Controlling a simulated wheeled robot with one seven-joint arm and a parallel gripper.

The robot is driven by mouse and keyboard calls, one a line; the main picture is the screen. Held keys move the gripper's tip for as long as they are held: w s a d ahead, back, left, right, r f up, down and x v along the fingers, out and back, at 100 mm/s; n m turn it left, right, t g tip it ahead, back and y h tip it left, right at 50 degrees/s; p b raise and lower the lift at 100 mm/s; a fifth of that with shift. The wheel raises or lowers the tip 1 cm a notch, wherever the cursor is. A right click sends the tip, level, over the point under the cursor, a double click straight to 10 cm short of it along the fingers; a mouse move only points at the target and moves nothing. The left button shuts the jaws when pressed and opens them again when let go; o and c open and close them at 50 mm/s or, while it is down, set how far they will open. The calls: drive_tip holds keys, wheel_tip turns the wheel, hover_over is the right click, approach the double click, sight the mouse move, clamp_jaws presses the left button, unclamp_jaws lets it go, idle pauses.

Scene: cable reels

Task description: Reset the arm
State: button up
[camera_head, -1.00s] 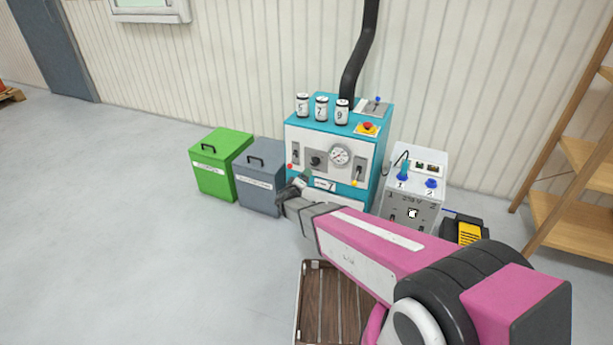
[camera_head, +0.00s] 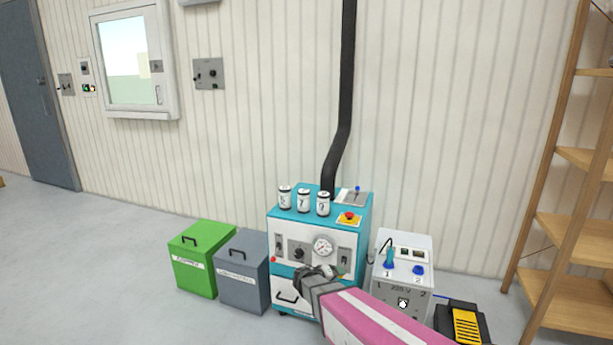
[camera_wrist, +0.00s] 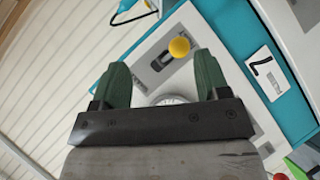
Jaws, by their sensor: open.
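My arm is pink and reaches in from the bottom right of the head view. My gripper (camera_head: 322,272) is in front of the lower front panel of the teal and white machine (camera_head: 285,222). In the wrist view my gripper (camera_wrist: 162,80) has two green fingers spread apart with nothing between them. The arm hides part of the machine's lower front.
A green bin (camera_head: 197,262) and a grey bin (camera_head: 241,272) stand left of the machine. A grey 225 V box (camera_head: 403,275) and a black and yellow item (camera_head: 463,325) stand right. A wooden shelf (camera_head: 570,200) is at far right. Open floor lies left.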

drive_tip(key=s+d+r+m+g+y, duration=0.1)
drive_tip(key=s+d+g+y, duration=0.3)
drive_tip(key=s, duration=0.5)
drive_tip(key=s+d+r+m+g+y, duration=0.1)
drive_tip(key=s+d+r+g+y, duration=0.3)
drive_tip(key=s, duration=0.5)
drive_tip(key=shift+r+m+y, duration=0.35)
drive_tip(key=shift+m+y, duration=0.05)
drive_tip(key=shift+y, duration=0.7)
